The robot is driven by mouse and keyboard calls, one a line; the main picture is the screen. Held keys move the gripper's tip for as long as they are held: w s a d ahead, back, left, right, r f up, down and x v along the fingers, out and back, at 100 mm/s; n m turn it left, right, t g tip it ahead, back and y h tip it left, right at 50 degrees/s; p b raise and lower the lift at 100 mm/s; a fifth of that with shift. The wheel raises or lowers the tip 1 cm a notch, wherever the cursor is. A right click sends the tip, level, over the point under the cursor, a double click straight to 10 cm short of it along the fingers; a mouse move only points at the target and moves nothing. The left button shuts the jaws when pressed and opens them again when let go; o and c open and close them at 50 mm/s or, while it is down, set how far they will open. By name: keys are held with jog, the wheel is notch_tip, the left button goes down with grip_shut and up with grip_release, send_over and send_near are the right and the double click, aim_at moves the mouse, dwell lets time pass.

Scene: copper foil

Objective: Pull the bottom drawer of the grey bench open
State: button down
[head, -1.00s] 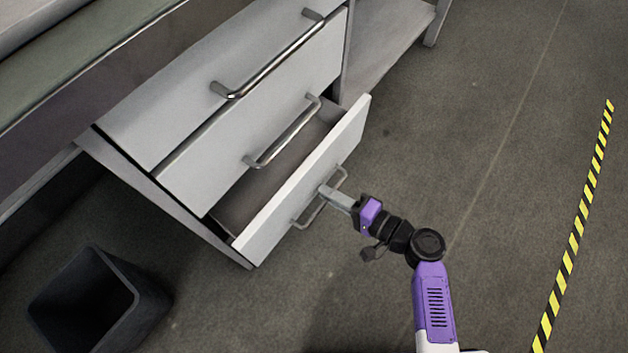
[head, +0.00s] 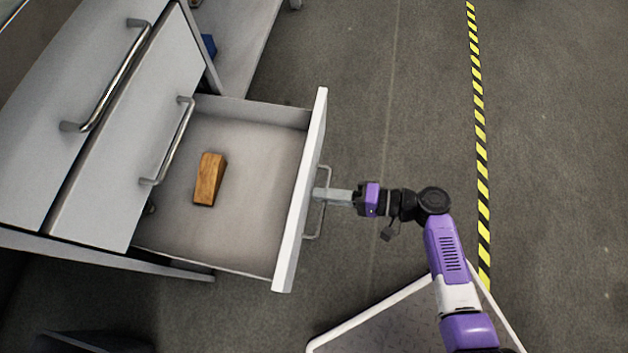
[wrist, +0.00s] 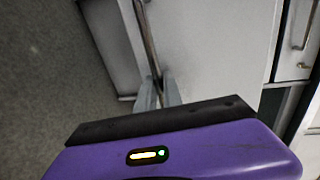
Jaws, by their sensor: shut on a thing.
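The bottom drawer (head: 256,140) of the grey bench (head: 105,140) stands far out from the bench in the head view, its floor in plain view. A wooden block (head: 209,179) lies inside it. My gripper (head: 322,194) is shut on the drawer's metal handle (head: 323,222), at about the handle's middle, in front of the white drawer front (head: 302,190). In the wrist view the gripper fingers (wrist: 158,94) close around the handle bar (wrist: 146,38). The two drawers above, with their handles (head: 170,145), are shut.
A dark bin (head: 95,343) shows at the lower left edge. A yellow and black floor stripe (head: 480,150) runs at right. Open grey floor (head: 400,90) lies between the drawer and the stripe. A bench leg (head: 200,50) stands behind the drawer.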

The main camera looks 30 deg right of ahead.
jog(key=shift+s+d, duration=0.1)
jog(key=shift+d, duration=0.05)
jog(key=c, duration=1.8)
grip_release()
jog(key=shift+o, duration=0.2)
jog(key=p+v, duration=0.2)
jog(key=v, duration=0.5)
jog(key=shift+s+d, duration=0.25)
jog(key=shift+d, duration=0.05)
